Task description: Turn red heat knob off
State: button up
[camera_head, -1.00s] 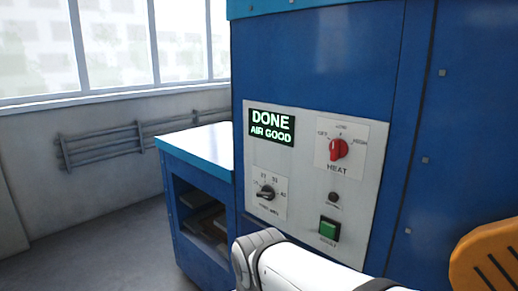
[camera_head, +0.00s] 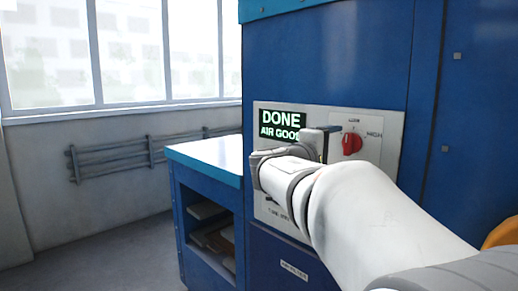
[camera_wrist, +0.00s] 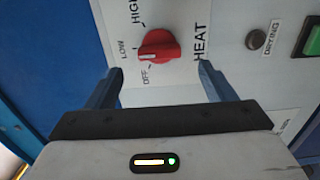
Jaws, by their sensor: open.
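The red heat knob (camera_head: 351,144) sits on the pale control panel of the blue machine, with a HIGH label to its right. In the wrist view the red knob (camera_wrist: 158,45) shows between and just beyond my open fingertips, with OFF, LOW and HIGH printed around it. I cannot tell for certain which mark it points to. My gripper (camera_wrist: 159,69) is open and empty, one finger to each side of the knob's line, apart from it. In the head view my gripper (camera_head: 320,138) is just left of the knob.
A green-lettered display (camera_head: 282,126) reads DONE, AIR GOOD, partly covered by my wrist. A green button (camera_wrist: 312,40) and a small dark DRYING lamp (camera_wrist: 257,38) are right of the knob in the wrist view. A blue side cabinet (camera_head: 206,160) stands left.

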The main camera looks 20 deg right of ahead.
aim_at(346, 145)
jog(key=p+x, duration=0.1)
jog(key=x, duration=0.6)
jog(key=shift+w+d, duration=0.15)
jog(key=shift+d, duration=0.15)
jog(key=shift+c, duration=0.6)
